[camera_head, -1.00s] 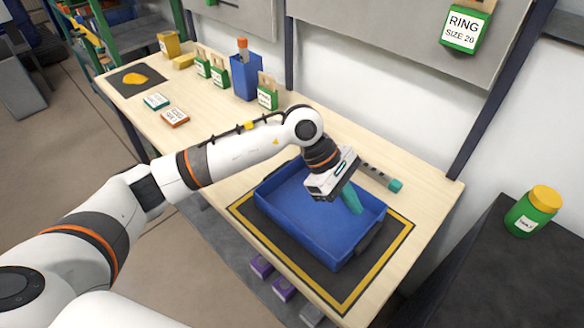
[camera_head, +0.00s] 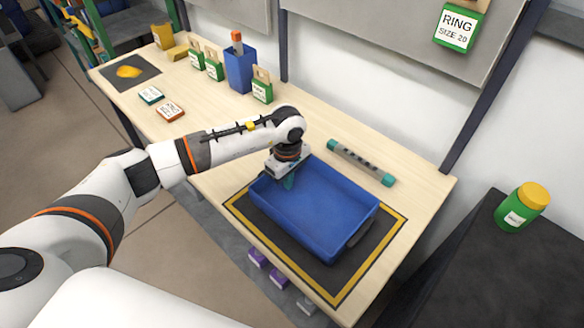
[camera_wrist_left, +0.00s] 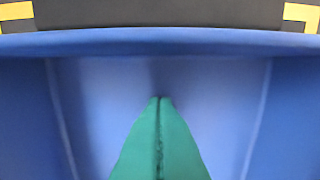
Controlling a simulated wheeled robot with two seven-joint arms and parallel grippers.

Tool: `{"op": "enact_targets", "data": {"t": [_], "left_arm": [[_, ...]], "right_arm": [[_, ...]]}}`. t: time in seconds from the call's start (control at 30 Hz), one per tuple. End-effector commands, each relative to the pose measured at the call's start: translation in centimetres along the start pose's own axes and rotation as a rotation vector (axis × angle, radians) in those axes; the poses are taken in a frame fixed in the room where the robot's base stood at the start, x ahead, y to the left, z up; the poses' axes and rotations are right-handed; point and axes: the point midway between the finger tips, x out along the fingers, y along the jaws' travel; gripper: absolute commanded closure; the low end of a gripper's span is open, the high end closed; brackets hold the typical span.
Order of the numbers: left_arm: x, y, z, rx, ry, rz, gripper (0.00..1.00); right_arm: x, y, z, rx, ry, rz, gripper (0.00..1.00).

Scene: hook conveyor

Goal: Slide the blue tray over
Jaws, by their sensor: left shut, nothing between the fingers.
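The blue tray (camera_head: 297,230) is empty and sits on a dark mat with a yellow border (camera_head: 399,236), at the near right part of the wooden bench. A dark handle (camera_head: 361,234) shows on its right end. My left gripper (camera_head: 289,184) is at the tray's left end, its teal fingertips low inside the rim. In the left wrist view the teal fingers (camera_wrist_left: 160,98) are shut together and empty, in front of the tray's blue inner surface (camera_wrist_left: 215,85). Whether they touch the wall cannot be told. My right gripper is out of view.
A green jar (camera_head: 520,208) stands on a dark surface at right.

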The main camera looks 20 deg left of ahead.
Motion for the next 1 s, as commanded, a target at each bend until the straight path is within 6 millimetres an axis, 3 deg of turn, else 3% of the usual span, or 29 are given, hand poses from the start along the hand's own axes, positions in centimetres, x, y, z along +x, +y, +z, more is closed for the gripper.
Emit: {"op": "enact_targets", "data": {"t": [0.2,0.67,0.77,1.0], "left_arm": [[-0.2,0.0,2.2,-0.001,0.001,0.001,1.00],[0.1,0.0,2.9,-0.001,0.000,0.000,1.00],[0.5,0.0,4.5,-0.005,-0.003,0.001,1.00],[0.9,0.0,11.1,-0.010,-0.004,-0.002,1.00]], "right_arm": [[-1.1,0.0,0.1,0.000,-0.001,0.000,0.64],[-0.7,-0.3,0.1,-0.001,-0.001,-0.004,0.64],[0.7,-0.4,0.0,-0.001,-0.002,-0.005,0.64],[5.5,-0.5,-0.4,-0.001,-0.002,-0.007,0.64]]}}
